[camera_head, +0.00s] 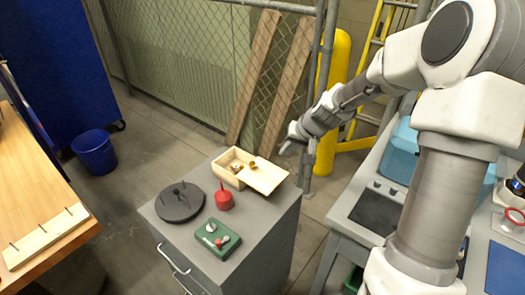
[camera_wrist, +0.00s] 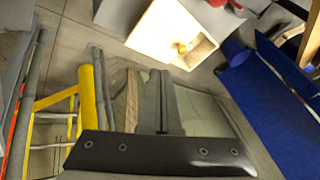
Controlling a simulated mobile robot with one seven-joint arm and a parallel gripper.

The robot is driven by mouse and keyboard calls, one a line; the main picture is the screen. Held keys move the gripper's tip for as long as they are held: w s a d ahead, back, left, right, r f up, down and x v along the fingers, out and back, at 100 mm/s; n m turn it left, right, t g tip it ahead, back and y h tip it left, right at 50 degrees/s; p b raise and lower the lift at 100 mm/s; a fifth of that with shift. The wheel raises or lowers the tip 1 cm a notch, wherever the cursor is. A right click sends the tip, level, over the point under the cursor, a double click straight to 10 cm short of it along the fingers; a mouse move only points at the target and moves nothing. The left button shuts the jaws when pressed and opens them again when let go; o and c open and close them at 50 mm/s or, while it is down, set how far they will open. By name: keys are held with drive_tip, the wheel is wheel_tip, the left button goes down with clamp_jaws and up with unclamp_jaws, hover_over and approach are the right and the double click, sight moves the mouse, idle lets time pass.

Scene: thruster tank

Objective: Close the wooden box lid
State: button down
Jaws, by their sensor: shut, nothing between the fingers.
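The pale wooden box (camera_head: 229,179) stands on the grey cabinet, partly open at its left end, with small items showing inside. Its flat lid (camera_head: 267,179) covers the right part and sticks out to the right; a small brass knob (camera_head: 252,164) shows near the lid's left edge. The wrist view shows the lid (camera_wrist: 165,28) at the top, with the knob (camera_wrist: 182,47) beside the open part. My gripper (camera_head: 287,146) is above and to the right of the box, apart from it. In the wrist view, its fingers (camera_wrist: 160,74) are shut together and empty.
On the cabinet top (camera_head: 275,212) near the box are a red oil can (camera_head: 224,198), a dark round base with pegs (camera_head: 180,204) and a green box with knobs (camera_head: 217,240). A fence post (camera_head: 318,90) and yellow bollard (camera_head: 332,100) stand behind my gripper.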

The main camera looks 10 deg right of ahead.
drive_tip(key=w+f, duration=0.1)
approach(256, 167)
drive_tip(key=d+f, duration=0.2)
drive_tip(key=shift+w+d+f+b, duration=0.2)
drive_tip(key=shift+d+f+b, duration=0.05)
drive_tip(key=shift+f+b, duration=0.05)
drive_tip(key=a, duration=0.1)
drive_tip(key=w+a, duration=0.1)
drive_tip(key=shift+w+a+f, duration=0.15)
drive_tip(key=shift+a+f, duration=0.15)
drive_tip(key=shift+f, duration=0.1)
drive_tip(key=shift+w+a+f, duration=0.15)
drive_tip(key=shift+w+a, duration=0.1)
drive_tip(key=shift+a, duration=0.25)
drive_tip(key=w+a, duration=0.8)
drive_tip(key=w, duration=0.1)
drive_tip(key=shift+w+a, duration=0.2)
drive_tip(key=shift+w, duration=0.2)
